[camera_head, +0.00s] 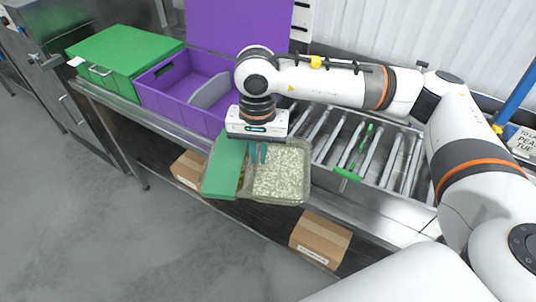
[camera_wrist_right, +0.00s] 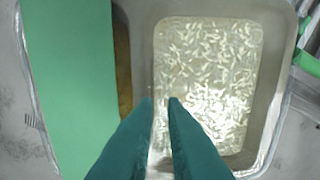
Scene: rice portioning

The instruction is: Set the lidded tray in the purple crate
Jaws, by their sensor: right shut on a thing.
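The tray (camera_head: 307,187) is clear, with whitish rice grains on its right side. A flat green lid (camera_head: 222,168) covers only part of its left side, leaving a brownish strip exposed. My right gripper (camera_head: 257,160) is shut on the tray near its middle divider and holds it in front of the bench edge. In the right wrist view, the teal fingers reach the divider between the green lid (camera_wrist_right: 72,90) and the rice side of the tray (camera_wrist_right: 270,120). The purple crate (camera_head: 165,112) stands open behind and left, with a grey piece inside. My left gripper is out of view.
A green lidded box (camera_head: 120,50) stands left of the crate. A purple panel (camera_head: 236,28) rises behind it. A roller conveyor (camera_head: 375,165), with a green-handled tool (camera_head: 346,174), lies to the right. Cardboard boxes (camera_head: 320,238) sit on the shelf below.

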